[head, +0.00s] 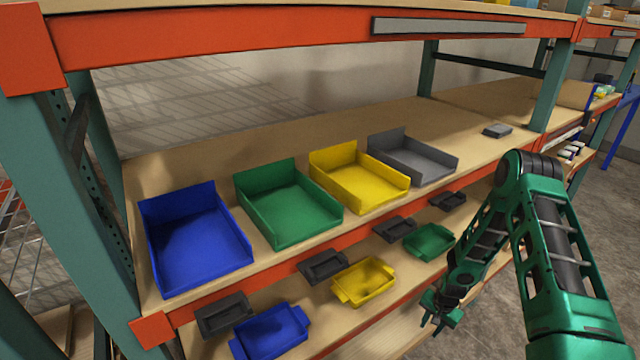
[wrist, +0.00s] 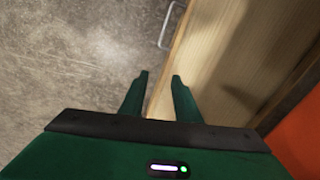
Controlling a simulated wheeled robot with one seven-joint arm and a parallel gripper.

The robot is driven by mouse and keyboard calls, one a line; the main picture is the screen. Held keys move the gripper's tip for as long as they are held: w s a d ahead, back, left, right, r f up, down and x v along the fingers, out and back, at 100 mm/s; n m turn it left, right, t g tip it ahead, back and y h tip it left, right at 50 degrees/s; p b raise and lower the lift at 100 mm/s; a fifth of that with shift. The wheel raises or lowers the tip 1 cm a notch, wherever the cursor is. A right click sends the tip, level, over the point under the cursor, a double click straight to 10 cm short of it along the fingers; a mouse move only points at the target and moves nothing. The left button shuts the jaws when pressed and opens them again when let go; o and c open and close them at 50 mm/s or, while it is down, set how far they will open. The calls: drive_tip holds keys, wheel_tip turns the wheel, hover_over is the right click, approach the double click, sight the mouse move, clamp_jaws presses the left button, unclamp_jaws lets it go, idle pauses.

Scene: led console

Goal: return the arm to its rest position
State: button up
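My green arm reaches in from the right of the head view, folded at a raised elbow, with the forearm pointing down and left. My gripper (head: 439,312) hangs low in front of the rack, to the right of the yellow tote on the lower shelf. In the wrist view my gripper (wrist: 158,82) shows two green fingers standing apart with nothing between them. Below them are the grey concrete floor and a wooden shelf edge. My gripper appears to touch nothing.
Open bins in blue (head: 196,245), green (head: 290,208), yellow (head: 358,180) and grey (head: 425,163) stand on the rack shelf. Below are small totes in blue (head: 270,335), yellow (head: 364,283) and green (head: 430,241). An orange beam (head: 235,282) edges the shelf. Floor at right is clear.

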drive_tip(key=s+d+r+n+h, duration=0.1)
drive_tip(key=d+r, duration=0.1)
drive_tip(key=r, duration=0.8)
drive_tip(key=s+d+r, duration=0.2)
drive_tip(key=d+r, duration=0.1)
drive_tip(key=r, duration=0.6)
drive_tip(key=s+d+r+n+h, duration=0.1)
drive_tip(key=d+r, duration=0.1)
drive_tip(key=r, duration=0.8)
drive_tip(key=s+r+g, duration=0.1)
drive_tip(key=s+r, duration=1.1)
drive_tip(key=r, duration=0.3)
drive_tip(key=s+a+r+y, duration=0.1)
drive_tip(key=s+r, duration=0.3)
drive_tip(key=s, duration=0.6)
drive_tip(key=s+a+r+y, duration=0.1)
drive_tip(key=s+a+r, duration=0.3)
drive_tip(key=s, duration=0.5)
drive_tip(key=shift+s+r+n, duration=0.4)
drive_tip(key=shift+r, duration=0.25)
